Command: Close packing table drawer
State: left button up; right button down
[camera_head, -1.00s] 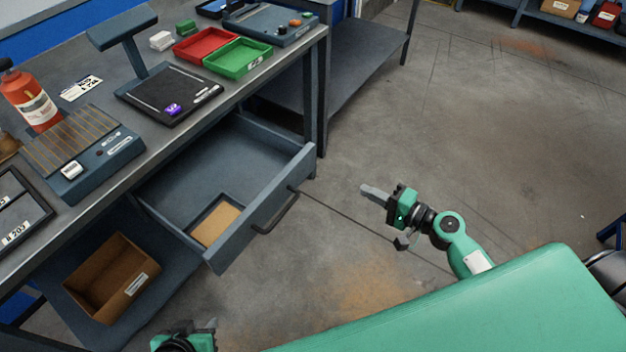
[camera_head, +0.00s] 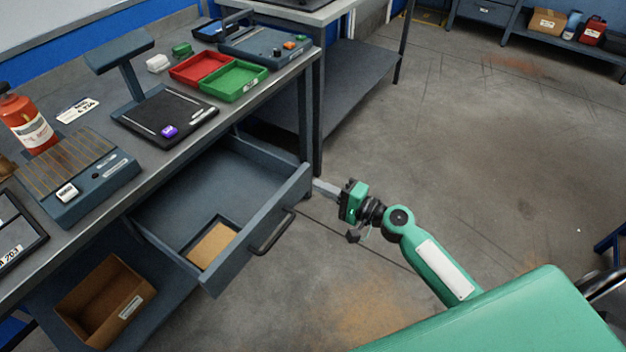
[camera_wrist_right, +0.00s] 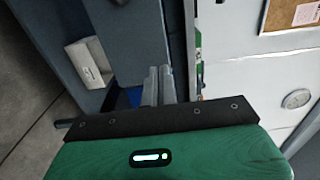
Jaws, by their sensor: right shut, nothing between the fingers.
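The packing table drawer (camera_head: 243,258) is pulled well out from under the table top (camera_head: 190,152). Its dark handle (camera_head: 272,232) is on the front panel, and a tan piece (camera_head: 212,246) lies in a recess inside. My right gripper (camera_head: 318,187) is shut and empty, with its fingertips close to the right end of the drawer front. I cannot tell whether they touch it. The right wrist view shows the shut fingers (camera_wrist_right: 160,86) in front of dark blue-grey panels. My left gripper is not in view in the head view.
A cardboard box (camera_head: 105,300) stands on the lower shelf below the drawer. On the table are a red tray (camera_head: 200,68), a green tray (camera_head: 234,80), a dark scale (camera_head: 140,117) and an orange bottle (camera_head: 27,122). The floor (camera_head: 480,160) to the right is clear.

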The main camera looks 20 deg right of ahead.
aim_at(302, 178)
jog(key=shift+w+a+r, duration=0.1)
jog(key=shift+w+a, duration=0.3)
jog(key=shift+w, duration=0.15)
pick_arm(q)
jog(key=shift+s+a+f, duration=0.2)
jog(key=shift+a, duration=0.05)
pick_arm(e)
jog(key=shift+x, duration=0.9)
